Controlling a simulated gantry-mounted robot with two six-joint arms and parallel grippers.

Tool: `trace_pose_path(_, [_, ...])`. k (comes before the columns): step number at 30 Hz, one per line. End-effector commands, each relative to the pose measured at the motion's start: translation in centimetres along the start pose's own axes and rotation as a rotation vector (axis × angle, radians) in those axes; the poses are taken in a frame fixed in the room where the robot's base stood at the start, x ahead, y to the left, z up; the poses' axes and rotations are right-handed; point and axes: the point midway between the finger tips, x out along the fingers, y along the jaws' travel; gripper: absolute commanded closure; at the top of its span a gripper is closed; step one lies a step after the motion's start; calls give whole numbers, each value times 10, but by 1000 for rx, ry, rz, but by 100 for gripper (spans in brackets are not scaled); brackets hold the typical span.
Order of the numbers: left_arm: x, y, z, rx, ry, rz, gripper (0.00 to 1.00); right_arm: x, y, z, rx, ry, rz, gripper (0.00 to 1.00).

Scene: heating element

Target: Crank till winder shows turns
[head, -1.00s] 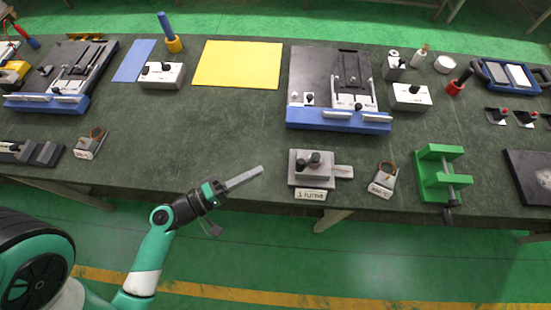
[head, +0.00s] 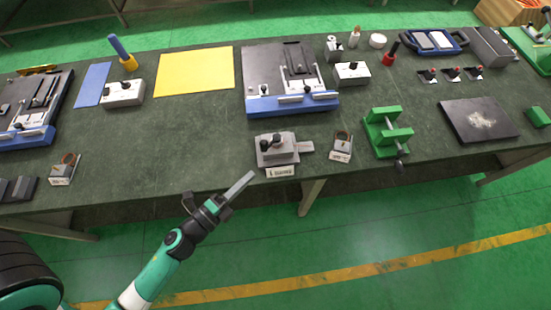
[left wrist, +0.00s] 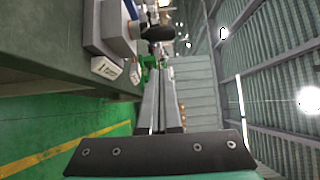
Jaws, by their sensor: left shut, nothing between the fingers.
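The winder (head: 278,150) is a small grey block with black knobs on top and a grey tab on its right, near the table's front edge. A pale label (head: 280,171) is on its front; its print is too small to read surely. My left gripper (head: 245,182) is shut and empty, in front of and left of the winder, apart from it. In the left wrist view, the shut fingers (left wrist: 160,108) point forward, with the winder (left wrist: 116,34), a black knob (left wrist: 158,33) and the label (left wrist: 106,68) beyond them at upper left. My right gripper is not in view.
A small block with a copper-coloured ring (head: 342,146) and a green clamp (head: 388,133) stand right of the winder. A blue-edged fixture (head: 258,85) stands behind it. The bench (head: 180,150) is clear to its left.

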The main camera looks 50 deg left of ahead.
Motion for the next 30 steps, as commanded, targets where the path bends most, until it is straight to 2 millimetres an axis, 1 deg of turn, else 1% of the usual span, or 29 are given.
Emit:
trace_pose_path(1, [1, -10, -14, -8, 44, 0, 100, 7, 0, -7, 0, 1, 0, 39])
trace_pose_path(3, [1, -10, -22, -11, 69, -1, 100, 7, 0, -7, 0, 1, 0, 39])
trace_pose_path(8, [3, -9, -23, -13, 72, -2, 100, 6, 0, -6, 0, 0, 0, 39])
trace_pose_path(11, [10, -10, -23, -13, 71, -3, 100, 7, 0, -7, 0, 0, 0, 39])
trace_pose_path(14, [26, -11, -25, -13, 72, -5, 100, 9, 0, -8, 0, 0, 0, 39])
trace_pose_path(25, [105, -11, -30, -16, 69, -4, 100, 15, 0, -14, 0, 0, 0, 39])
trace_pose_path(27, [98, -12, -12, -15, 58, 1, 100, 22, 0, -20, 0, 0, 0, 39])
trace_pose_path(30, [94, -11, 1, -15, 60, -1, 100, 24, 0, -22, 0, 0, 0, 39])
